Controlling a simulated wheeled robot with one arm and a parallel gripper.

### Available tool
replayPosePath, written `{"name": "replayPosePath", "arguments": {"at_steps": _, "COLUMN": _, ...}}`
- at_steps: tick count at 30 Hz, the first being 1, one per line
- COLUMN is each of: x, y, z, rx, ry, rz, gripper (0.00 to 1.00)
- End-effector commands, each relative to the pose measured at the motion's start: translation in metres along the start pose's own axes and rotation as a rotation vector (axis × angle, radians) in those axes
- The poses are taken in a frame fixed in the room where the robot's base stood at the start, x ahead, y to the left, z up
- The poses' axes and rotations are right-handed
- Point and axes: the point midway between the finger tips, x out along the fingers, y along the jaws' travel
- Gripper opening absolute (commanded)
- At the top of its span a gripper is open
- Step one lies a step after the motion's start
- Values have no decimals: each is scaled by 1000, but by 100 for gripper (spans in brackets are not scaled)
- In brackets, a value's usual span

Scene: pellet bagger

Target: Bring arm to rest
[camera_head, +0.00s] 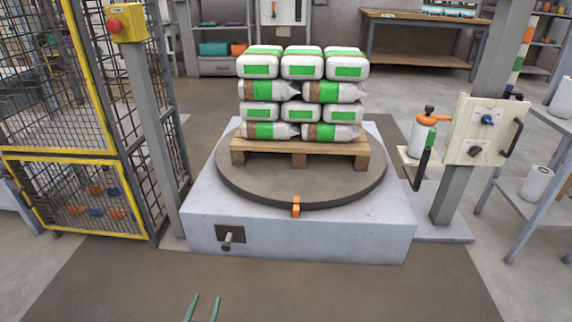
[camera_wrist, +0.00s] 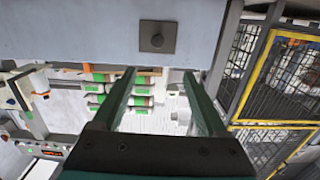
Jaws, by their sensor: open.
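My gripper (camera_head: 204,299) shows at the bottom edge of the head view as two green fingertips, apart from each other. In the wrist view my gripper (camera_wrist: 159,74) has its two long green fingers spread, with nothing between them. It is in the air in front of the grey turntable base (camera_head: 300,237), touching nothing that I can see. The rest of my arm is out of the head view. The wrist view appears upside down. It shows the front of the base (camera_wrist: 60,28) with a dark square plate (camera_wrist: 157,37).
A pallet (camera_head: 300,148) stacked with white and green bags (camera_head: 302,70) stands on the round turntable (camera_head: 300,185). A yellow-framed mesh fence (camera_head: 60,130) is at left. A post with a control box (camera_head: 487,130) is at right. The floor before the base is clear.

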Motion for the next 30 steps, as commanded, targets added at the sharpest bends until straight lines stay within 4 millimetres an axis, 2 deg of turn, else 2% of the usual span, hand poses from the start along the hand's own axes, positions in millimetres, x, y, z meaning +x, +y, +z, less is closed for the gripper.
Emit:
{"name": "replayPosePath", "arguments": {"at_steps": 8, "x": 22, "y": -9, "z": -14, "rx": 44, "ry": -95, "rz": -1, "gripper": 76}}
{"name": "replayPosePath", "arguments": {"at_steps": 14, "x": 44, "y": -17, "z": -32, "rx": 89, "ry": -203, "rz": -9, "gripper": 76}}
{"name": "replayPosePath", "arguments": {"at_steps": 17, "x": 58, "y": -20, "z": -47, "rx": 118, "ry": -278, "rz": -19, "gripper": 76}}
{"name": "replayPosePath", "arguments": {"at_steps": 22, "x": 81, "y": -24, "z": -86, "rx": 176, "ry": -424, "rz": -52, "gripper": 76}}
{"name": "replayPosePath", "arguments": {"at_steps": 30, "x": 95, "y": -8, "z": -152, "rx": 227, "ry": -641, "rz": -118, "gripper": 76}}
